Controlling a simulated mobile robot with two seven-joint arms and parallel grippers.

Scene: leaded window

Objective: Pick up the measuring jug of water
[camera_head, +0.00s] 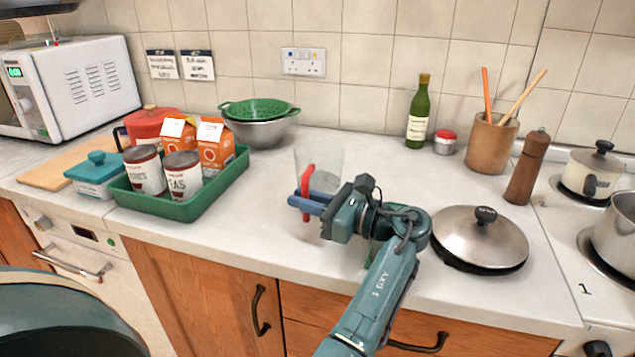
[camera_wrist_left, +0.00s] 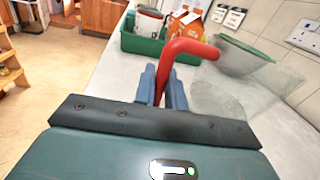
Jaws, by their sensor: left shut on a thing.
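The measuring jug (camera_head: 320,160) is clear, with a red handle (camera_head: 307,180), and is at the middle of the worktop. My left gripper (camera_head: 308,203) is shut on the red handle, with its blue fingers on either side of it. In the left wrist view the handle (camera_wrist_left: 184,50) rises between the fingers (camera_wrist_left: 160,88), and the faint clear body (camera_wrist_left: 232,98) is to the right. The jug looks about upright. I cannot make out the water level, and the gripper hides the lower part, so I cannot tell whether the base touches the worktop. My right gripper is not in view.
A green tray (camera_head: 185,208) with cans and cartons stands left of the jug. A grey bowl with a green colander (camera_head: 258,108) is behind it. A lidded pan (camera_head: 480,238) is right of my gripper. A green bottle (camera_head: 418,115) stands at the wall. The worktop (camera_head: 250,235) in front is clear.

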